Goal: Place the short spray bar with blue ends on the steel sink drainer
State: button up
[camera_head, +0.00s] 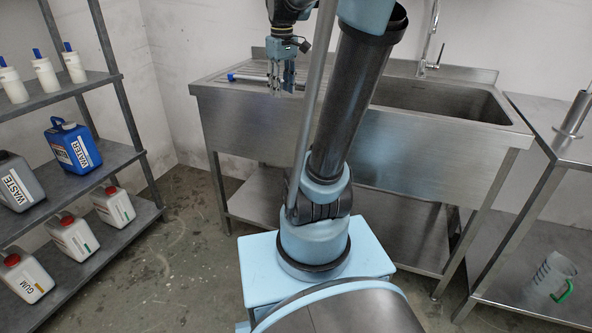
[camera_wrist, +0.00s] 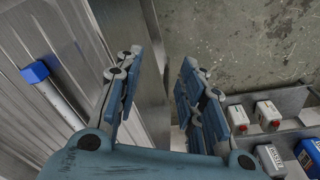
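The short spray bar (camera_head: 250,77) is a pale tube lying flat on the ribbed steel sink drainer (camera_head: 222,84), left of the basin. One blue end points left; its other end is hidden behind my gripper. In the wrist view the bar (camera_wrist: 62,103) and its blue end lie on the drainer (camera_wrist: 75,50), to the left of my fingers. My gripper (camera_head: 283,84) hangs by the drainer's front edge. In the wrist view my gripper (camera_wrist: 155,85) is open, with nothing between its fingers and the bar apart from it.
The sink basin (camera_head: 440,97) and tap (camera_head: 428,62) are to the right. A steel table (camera_head: 550,115) stands farther right, with a jug (camera_head: 550,277) on its lower shelf. A shelf rack (camera_head: 88,88) with bottles and canisters stands left. Open floor lies between rack and sink.

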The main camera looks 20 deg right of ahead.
jog(key=s+f+m+t, duration=0.1)
jog(key=s+f+m, duration=0.4)
jog(key=s+f, duration=1.4)
jog(key=shift+f, duration=0.35)
jog(key=shift+w+f, duration=0.2)
jog(key=shift+w, duration=0.15)
